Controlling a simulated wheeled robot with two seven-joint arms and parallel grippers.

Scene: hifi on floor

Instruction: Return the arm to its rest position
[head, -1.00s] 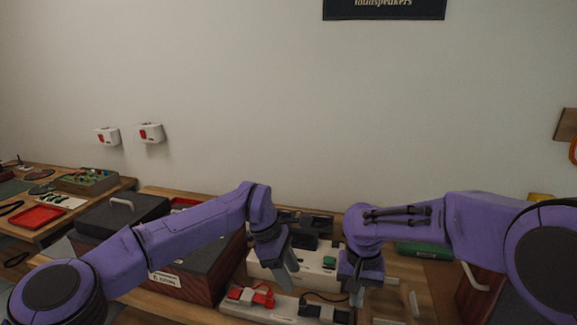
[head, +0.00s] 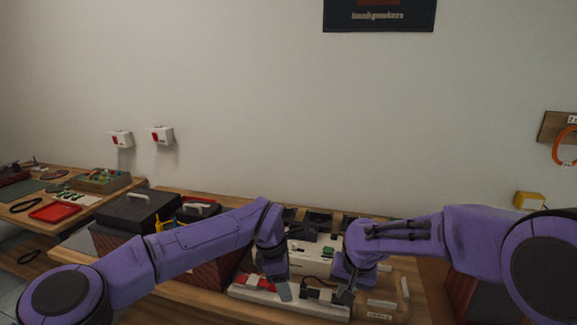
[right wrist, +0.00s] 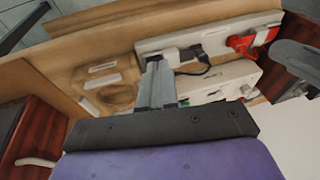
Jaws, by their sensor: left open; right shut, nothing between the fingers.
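My left arm is purple and reaches in from the left in the head view. Its gripper (head: 283,290) hangs open and empty at the white power strip with a red plug (head: 252,281). One grey finger of it also shows at the right in the right wrist view (right wrist: 295,58). My right gripper (head: 343,297) is near the strip's right end. In the right wrist view its two grey fingers (right wrist: 157,85) are together with nothing between them. They overlap the strip in that picture; I cannot tell if they touch it.
A white unit (head: 312,250) stands behind the strip on the wooden bench. A dark-topped box (head: 135,210) is at the left, beyond my left arm. A side table with a red tray (head: 55,212) is farther left. Two white sockets (head: 162,136) are on the wall.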

